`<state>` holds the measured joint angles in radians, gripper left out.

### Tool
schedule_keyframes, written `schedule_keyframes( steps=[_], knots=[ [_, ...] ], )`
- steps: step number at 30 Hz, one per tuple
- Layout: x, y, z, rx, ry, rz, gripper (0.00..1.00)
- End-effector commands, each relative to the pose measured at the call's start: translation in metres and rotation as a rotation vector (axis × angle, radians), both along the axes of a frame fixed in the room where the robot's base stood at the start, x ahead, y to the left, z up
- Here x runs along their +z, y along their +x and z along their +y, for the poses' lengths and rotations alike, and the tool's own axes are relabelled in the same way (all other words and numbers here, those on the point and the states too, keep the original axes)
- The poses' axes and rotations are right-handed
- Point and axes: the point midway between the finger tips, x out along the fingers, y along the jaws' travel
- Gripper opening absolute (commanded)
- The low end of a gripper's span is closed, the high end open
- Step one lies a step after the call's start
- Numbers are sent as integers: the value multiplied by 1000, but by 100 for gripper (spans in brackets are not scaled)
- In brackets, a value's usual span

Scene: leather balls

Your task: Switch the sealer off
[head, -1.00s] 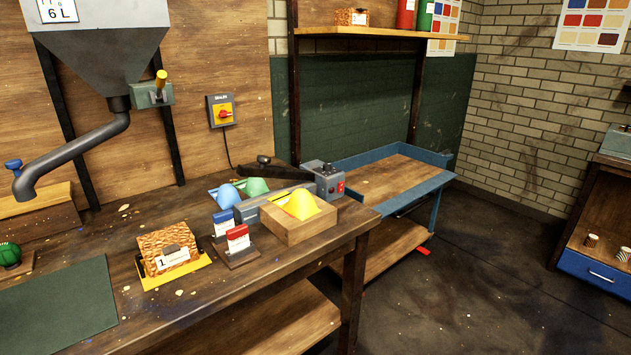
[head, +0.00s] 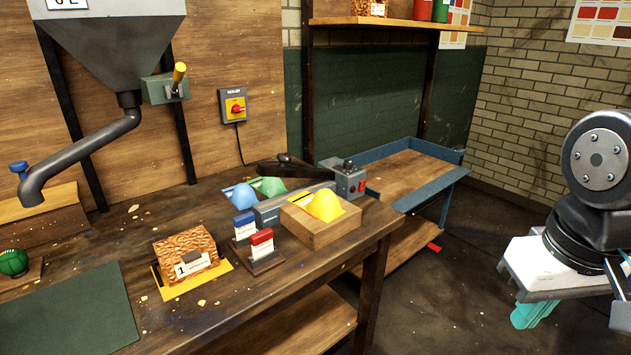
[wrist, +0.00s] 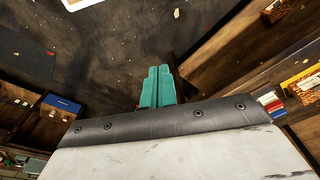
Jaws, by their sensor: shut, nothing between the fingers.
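The wall switch (head: 235,107) is a grey box with a yellow plate and a red knob, with a label above that appears to read "SEALER". It is on the wooden wall panel, and a cable runs down from it. The sealer (head: 347,180) is a grey bench device with a long dark arm and a red switch on its end box. The knob's exact setting is too small to tell. My gripper (head: 530,314) has teal fingers, shut and empty, at the right, far from switch and sealer. It also shows in the wrist view (wrist: 158,88), over the floor.
On the bench (head: 208,326) are a wooden block (head: 323,233) with a yellow piece, red and blue card stands (head: 260,245), and a brown textured block (head: 186,252). A hopper spout (head: 80,155) hangs at left. A blue-edged cart (head: 400,175) stands behind. The floor between is clear.

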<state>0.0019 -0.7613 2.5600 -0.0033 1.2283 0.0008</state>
Motion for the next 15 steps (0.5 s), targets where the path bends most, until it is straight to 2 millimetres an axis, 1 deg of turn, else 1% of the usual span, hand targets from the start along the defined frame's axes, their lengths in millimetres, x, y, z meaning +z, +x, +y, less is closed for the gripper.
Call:
schedule_keyframes(
  steps=[12,14,15],
  knots=[
    [0,0,0,0,0,0,0],
    [1,2,0,-3,-1,-2,0],
    [2,6,0,-10,-1,-6,0]
  ],
)
